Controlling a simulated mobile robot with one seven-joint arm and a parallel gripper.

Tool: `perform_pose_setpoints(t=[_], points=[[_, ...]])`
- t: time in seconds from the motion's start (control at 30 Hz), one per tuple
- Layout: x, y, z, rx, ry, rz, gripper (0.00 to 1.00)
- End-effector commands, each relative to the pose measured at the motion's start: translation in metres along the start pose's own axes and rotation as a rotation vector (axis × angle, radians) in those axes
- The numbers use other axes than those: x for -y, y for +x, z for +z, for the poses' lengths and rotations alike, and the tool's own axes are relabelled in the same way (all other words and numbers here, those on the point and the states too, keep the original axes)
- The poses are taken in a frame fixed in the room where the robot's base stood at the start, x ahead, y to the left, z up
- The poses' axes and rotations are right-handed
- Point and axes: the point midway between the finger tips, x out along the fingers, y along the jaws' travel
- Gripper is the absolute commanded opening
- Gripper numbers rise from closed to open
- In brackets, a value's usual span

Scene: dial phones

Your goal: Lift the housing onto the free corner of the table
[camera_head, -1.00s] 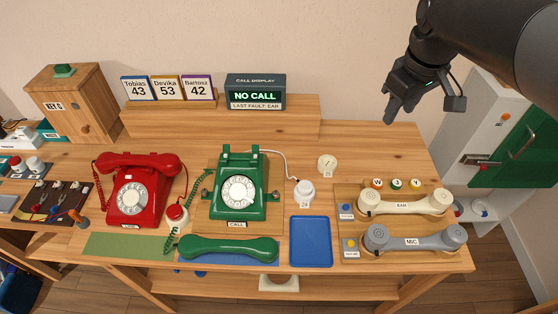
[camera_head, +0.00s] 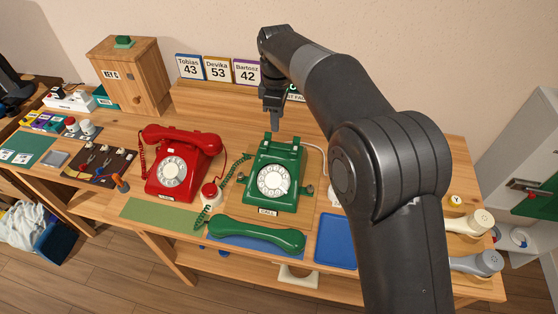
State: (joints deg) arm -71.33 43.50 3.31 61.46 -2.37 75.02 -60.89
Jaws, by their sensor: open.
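The green phone housing (camera_head: 289,170) with its white dial (camera_head: 273,181) stands upright on a wooden board (camera_head: 302,209) marked CALL. Its cradle prongs face up and carry no handset. The green handset (camera_head: 258,235) lies apart on a blue mat in front, with a coiled cord to its left. My gripper (camera_head: 274,122) points down just above or behind the housing's top; its height over it is hard to tell. It is open and holds nothing. The table's back right corner (camera_head: 456,152) looks bare, though my arm hides the area beside it.
A red phone (camera_head: 178,172) stands left of the housing, with a red-topped white piece (camera_head: 210,193) between them. An empty blue tray (camera_head: 336,238) lies to the right. The cream (camera_head: 472,221) and grey (camera_head: 477,263) handsets at the right are partly hidden by my arm.

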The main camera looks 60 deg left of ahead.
Motion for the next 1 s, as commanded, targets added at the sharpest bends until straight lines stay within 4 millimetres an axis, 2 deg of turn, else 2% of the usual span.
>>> perform_pose_setpoints(t=[0.2,0.43,0.7,1.0], points=[[0.001,0.034,0.002,0.002,0.002,-0.002,0.42],[0.002,0.053,0.003,0.002,0.002,-0.003,0.42],[0.002,0.09,0.007,0.001,0.002,-0.001,0.42],[0.002,0.095,0.007,0.001,0.003,0.0,0.42]])
